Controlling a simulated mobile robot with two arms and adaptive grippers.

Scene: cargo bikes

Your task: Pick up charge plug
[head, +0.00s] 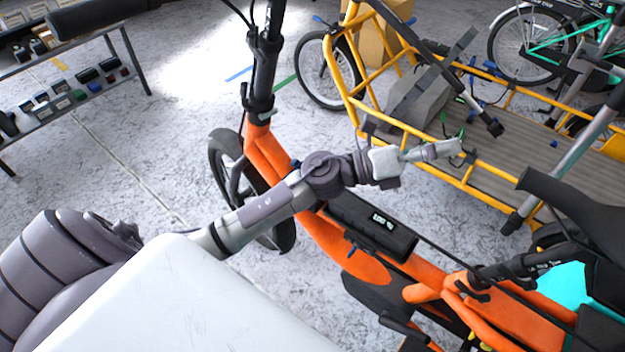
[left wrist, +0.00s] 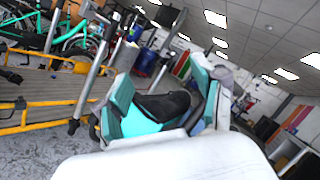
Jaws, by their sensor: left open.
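I cannot make out a charge plug for certain in either view. My left gripper (head: 447,149) is open in the head view. It reaches out over the orange bike toward the yellow cargo bike, with its fingers near the yellow side rail. I see nothing held in it. The orange bike (head: 330,232) stands below my left arm. A black battery box with a small lit display (head: 374,226) sits on its frame, below and left of the gripper. My right gripper is not in view.
The yellow cargo bike (head: 475,193) has a ribbed deck and stands behind the orange one. A turquoise bike (head: 553,42) is at the back right. A shelf rack (head: 75,98) with small items stands at the left. Bare floor (head: 150,130) lies between.

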